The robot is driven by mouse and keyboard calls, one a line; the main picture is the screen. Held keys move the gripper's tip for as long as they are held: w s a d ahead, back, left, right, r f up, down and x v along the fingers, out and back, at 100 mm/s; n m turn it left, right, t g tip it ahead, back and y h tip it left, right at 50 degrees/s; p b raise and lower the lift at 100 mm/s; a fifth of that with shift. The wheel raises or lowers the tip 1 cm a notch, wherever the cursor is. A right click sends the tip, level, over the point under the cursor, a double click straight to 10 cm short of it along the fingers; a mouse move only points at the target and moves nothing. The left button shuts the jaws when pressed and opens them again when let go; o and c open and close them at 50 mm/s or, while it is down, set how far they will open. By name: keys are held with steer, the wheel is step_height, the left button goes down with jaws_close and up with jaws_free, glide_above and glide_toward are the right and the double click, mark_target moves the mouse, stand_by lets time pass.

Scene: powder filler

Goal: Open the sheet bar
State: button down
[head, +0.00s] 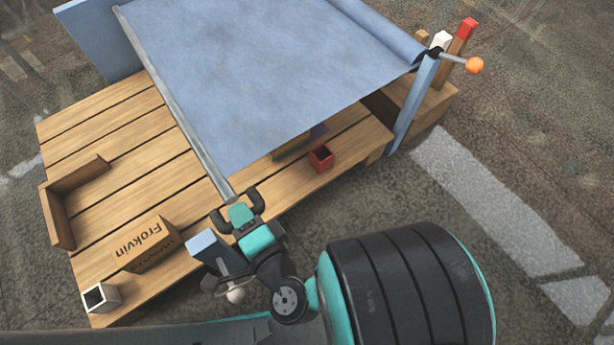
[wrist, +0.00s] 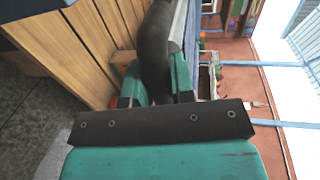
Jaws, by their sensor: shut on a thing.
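The sheet bar (head: 175,110) is a long grey metal bar along the left edge of a blue sheet (head: 262,70). The sheet spans from it to a roll at the right and covers part of a wooden deck. My gripper (head: 242,203) is at the bar's near end, over the deck's near edge, and is shut on it. In the wrist view, a dark curved piece (wrist: 156,60) sits between my teal jaws (wrist: 157,88), and the grey bar (wrist: 179,22) runs away beyond it. The jaws partly hide the hold.
On the deck (head: 95,140) stand a brown box marked Frokvin (head: 147,245), a white open box (head: 101,297), an angled wooden piece (head: 62,215) and a red box (head: 321,159). A blue post (head: 412,105) and a crank with an orange knob (head: 474,65) stand at the right.

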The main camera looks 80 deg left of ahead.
steer(key=shift+s+d, duration=0.25)
steer(key=shift+s, duration=0.15)
steer(key=c, duration=1)
jaws_free()
steer(key=shift+o, duration=0.2)
steer(key=shift+r+p, duration=0.4)
steer(key=shift+r, duration=0.05)
steer(key=o, duration=0.6)
steer(key=r+p, duration=0.2)
steer(key=r, duration=0.1)
steer(key=r+p, duration=0.2)
steer(key=r, duration=0.1)
steer(key=r+p, duration=0.2)
steer(key=p, duration=0.1)
steer(key=shift+a+r, duration=0.3)
steer(key=shift+r, duration=0.1)
steer(key=r+p, duration=0.5)
steer(key=r, duration=0.2)
steer(key=r+p, duration=0.3)
steer(key=shift+d+r+p, duration=0.15)
steer(key=shift+d+p, duration=0.1)
steer(key=shift+p, duration=0.05)
steer(key=c, duration=0.6)
